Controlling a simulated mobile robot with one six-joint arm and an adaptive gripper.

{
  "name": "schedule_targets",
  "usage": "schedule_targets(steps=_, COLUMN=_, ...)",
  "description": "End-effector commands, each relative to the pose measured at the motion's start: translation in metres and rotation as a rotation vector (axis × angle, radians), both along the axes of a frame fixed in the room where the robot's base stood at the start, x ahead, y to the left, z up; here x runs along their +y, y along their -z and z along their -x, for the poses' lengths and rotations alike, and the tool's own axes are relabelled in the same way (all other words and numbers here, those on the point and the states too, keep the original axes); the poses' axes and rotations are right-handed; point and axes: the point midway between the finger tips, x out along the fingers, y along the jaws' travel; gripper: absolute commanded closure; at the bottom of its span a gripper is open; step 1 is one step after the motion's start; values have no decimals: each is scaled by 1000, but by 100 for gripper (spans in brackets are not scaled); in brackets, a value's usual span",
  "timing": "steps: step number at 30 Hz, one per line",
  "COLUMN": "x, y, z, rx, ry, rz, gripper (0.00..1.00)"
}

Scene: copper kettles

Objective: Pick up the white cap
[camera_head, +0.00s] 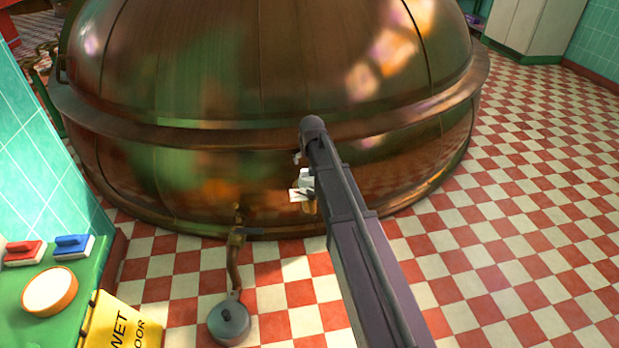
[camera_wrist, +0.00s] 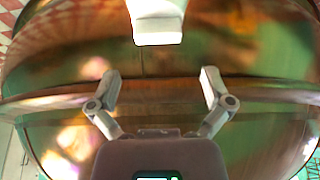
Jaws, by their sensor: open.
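My gripper (camera_wrist: 156,88) is open in the wrist view, its two grey fingers spread apart with nothing between them. A smooth white piece (camera_wrist: 157,22) shows at the top centre of that view, cut off by the upper edge and apart from the fingers. I cannot tell whether it is the white cap. In the head view, small white pieces (camera_head: 301,195) show just left of my arm, in front of the kettle; they are too small to name. My arm partly hides that spot. No white cap can be clearly made out.
A huge copper kettle (camera_head: 220,90) fills the space ahead. A green table (camera_head: 25,322) at left holds a red brush (camera_head: 24,252), a blue brush (camera_head: 73,246) and a round white-topped, orange-rimmed thing (camera_head: 50,290). A yellow wet-floor sign (camera_head: 118,325) stands beside it. Checkered floor is open at right.

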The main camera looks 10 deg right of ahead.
Motion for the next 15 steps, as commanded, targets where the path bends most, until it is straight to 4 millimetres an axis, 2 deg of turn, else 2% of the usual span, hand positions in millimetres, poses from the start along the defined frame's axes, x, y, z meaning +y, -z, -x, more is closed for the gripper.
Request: schedule_targets(steps=15, x=-4, y=38, z=-16, rx=0, ry=1, rz=0, gripper=0)
